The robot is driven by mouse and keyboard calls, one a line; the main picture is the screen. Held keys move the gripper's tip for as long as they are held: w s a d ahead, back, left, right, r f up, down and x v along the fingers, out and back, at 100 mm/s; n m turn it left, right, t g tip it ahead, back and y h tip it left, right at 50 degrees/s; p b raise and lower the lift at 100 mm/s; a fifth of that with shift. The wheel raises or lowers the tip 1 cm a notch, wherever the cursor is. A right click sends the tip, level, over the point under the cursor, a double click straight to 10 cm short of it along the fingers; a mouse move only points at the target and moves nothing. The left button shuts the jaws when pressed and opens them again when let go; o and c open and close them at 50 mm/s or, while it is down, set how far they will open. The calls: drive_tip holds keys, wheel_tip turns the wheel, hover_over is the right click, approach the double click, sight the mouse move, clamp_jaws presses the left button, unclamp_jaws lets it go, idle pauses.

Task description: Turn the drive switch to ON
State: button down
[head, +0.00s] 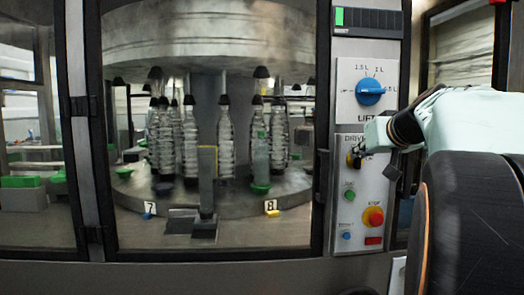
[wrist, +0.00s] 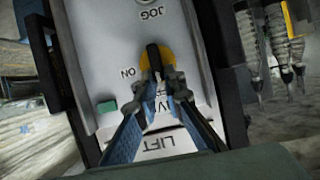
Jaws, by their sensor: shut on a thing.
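The drive switch is a black handle (wrist: 153,58) on a round yellow base, set in the grey drive panel (wrist: 100,50). In the wrist view the handle stands nearly lengthwise to the panel, with the word ON to its left and JOG above. My gripper (wrist: 160,82) is shut on the handle, one finger at each side. In the head view my gripper (head: 362,155) reaches the yellow and black drive switch (head: 351,161) from the right and partly hides it. The handle's direction is unclear there, and part of the DRIVE label is covered.
A blue lift knob (head: 370,92) is above the drive panel. Below the switch are a green button (head: 350,194), a red knob on yellow (head: 374,217) and a small blue button (head: 346,236). Bottles (head: 190,140) stand behind the glass door to the left.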

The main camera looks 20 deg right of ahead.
drive_tip(key=shift+s+d+f+m+t+y+b, duration=0.1)
drive_tip(key=shift+d+f+m+t+y+b, duration=0.6)
drive_tip(key=shift+m, duration=1.5)
drive_tip(key=shift+s+d+f+m+t+y+b, duration=0.15)
drive_tip(key=shift+m+t+y+b, duration=0.95)
drive_tip(key=shift+m, duration=1.1)
drive_tip(key=shift+d+f+m+t+y+b, duration=0.55)
drive_tip(key=shift+m+y+b, duration=0.6)
drive_tip(key=shift+m, duration=1.05)
drive_tip(key=shift+a+r, duration=0.15)
drive_tip(key=c, duration=2)
unclamp_jaws()
drive_tip(key=shift+s, duration=0.1)
